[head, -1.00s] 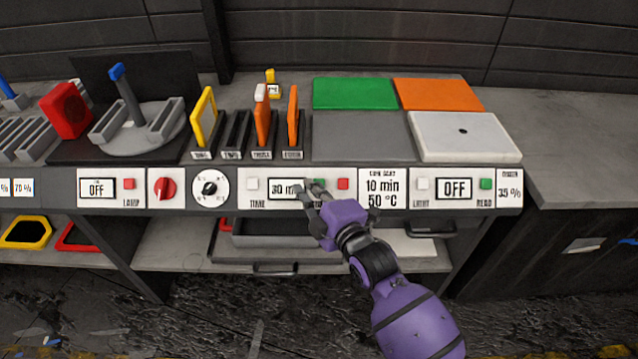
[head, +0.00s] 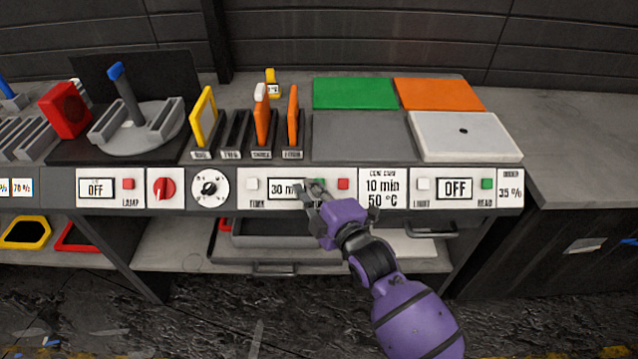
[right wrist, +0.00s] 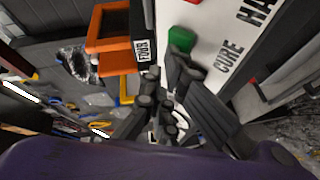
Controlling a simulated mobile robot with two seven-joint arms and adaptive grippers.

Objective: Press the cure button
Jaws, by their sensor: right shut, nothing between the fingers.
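The cure button is green. In the right wrist view the green button (right wrist: 182,39) sits on a white panel beside the word CURE, just beyond my fingertips. In the head view only a bit of the green button (head: 320,182) shows behind my gripper. My right gripper (head: 312,189) is shut and empty, with its fingertips at the panel front close to the button. It also shows in the right wrist view (right wrist: 165,85). I cannot tell whether the fingertips touch the button. My left gripper is not in view.
A red button (head: 343,184) is just right of the green one. A display reading 30 m (head: 283,188), partly covered, and a white button (head: 252,184) are to the left. Orange and yellow frames stand in slots (head: 235,132) above. A drawer handle (head: 430,232) is below.

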